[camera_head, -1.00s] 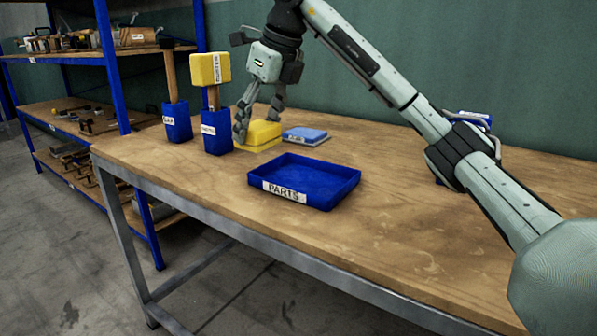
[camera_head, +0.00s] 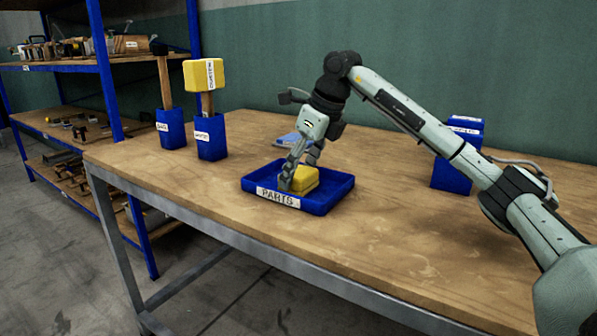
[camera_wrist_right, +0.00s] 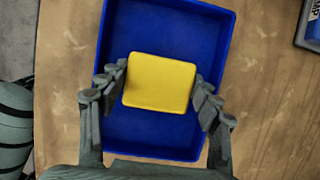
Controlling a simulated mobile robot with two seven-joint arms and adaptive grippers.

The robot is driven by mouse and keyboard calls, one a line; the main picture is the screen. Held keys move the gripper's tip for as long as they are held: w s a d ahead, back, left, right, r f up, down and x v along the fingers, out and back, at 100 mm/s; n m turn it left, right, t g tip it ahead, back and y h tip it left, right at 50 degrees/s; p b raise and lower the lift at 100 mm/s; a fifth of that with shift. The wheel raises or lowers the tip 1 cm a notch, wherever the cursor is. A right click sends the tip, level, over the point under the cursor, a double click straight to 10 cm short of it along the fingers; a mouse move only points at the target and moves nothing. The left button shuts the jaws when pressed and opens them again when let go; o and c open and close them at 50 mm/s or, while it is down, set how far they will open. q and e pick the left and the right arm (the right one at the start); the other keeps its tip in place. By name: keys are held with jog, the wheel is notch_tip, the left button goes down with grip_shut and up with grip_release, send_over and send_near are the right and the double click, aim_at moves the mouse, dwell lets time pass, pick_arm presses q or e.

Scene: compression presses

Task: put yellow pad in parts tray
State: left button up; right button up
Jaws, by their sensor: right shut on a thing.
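The yellow pad (camera_head: 305,179) is held between the fingers of my right gripper (camera_head: 300,172), low inside or just above the blue parts tray (camera_head: 330,199). In the right wrist view the pad (camera_wrist_right: 160,81) lies between the two fingertips of the gripper (camera_wrist_right: 160,85), within the tray's outline (camera_wrist_right: 112,40). I cannot tell whether the pad touches the tray floor. The tray carries a PARTS label on its front wall. My left gripper is not in view.
Two blue holders with upright tools, one (camera_head: 171,129) and another (camera_head: 211,137), stand at the table's left. A light-blue pad (camera_head: 286,139) lies behind the tray, partly hidden. A blue box (camera_head: 452,175) stands to the right. The table front is clear.

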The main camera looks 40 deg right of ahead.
jog(key=shift+f, duration=0.15)
jog(key=o, duration=1.1)
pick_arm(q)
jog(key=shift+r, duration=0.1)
pick_arm(e)
jog(key=shift+r, duration=0.2)
jog(key=shift+r, duration=0.25)
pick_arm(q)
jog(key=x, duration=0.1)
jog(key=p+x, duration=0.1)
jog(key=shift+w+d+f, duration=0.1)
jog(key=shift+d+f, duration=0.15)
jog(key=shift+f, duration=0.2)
pick_arm(e)
jog(key=v, duration=1.1)
jog(key=shift+r, duration=0.3)
jog(key=shift+s, duration=0.15)
